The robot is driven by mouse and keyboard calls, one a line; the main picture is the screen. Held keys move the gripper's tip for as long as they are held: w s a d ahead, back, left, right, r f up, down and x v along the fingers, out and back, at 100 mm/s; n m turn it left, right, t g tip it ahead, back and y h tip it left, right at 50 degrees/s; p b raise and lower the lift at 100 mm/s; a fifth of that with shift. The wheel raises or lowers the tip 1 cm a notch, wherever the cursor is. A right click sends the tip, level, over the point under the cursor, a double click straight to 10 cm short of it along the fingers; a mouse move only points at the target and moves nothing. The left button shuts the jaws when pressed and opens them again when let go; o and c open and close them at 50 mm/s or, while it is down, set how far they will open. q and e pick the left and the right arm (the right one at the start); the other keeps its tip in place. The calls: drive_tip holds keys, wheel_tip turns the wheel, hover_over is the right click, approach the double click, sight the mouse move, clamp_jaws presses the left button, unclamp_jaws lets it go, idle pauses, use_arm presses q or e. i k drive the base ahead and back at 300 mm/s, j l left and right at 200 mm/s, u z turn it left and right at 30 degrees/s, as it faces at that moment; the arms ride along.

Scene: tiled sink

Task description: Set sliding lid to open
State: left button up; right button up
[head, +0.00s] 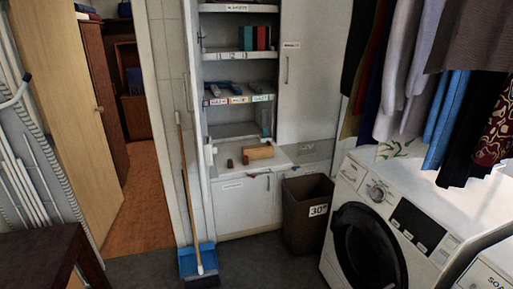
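A light wooden box-like object (258,153) lies on the white counter of the cabinet niche in the middle of the head view. It is small and far off. I cannot make out a sliding lid on it or whether one is open or shut. Two small darker brown pieces (230,163) and (245,160) are at its left on the same counter. Neither of my grippers shows in the head view.
A brown bin (307,216) stands before the cabinet's right side. A broom and blue dustpan (197,262) lean at its left. A washing machine (385,225) fills the right, under hanging clothes. A dark table (45,262) is at lower left. Grey floor between is clear.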

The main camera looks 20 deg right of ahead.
sight(268, 144)
drive_tip(key=i+l, duration=0.2)
drive_tip(key=i, duration=0.2)
drive_tip(key=i+l+u, duration=0.1)
drive_tip(key=i, duration=0.3)
drive_tip(key=i+l, duration=0.35)
drive_tip(key=i, duration=0.05)
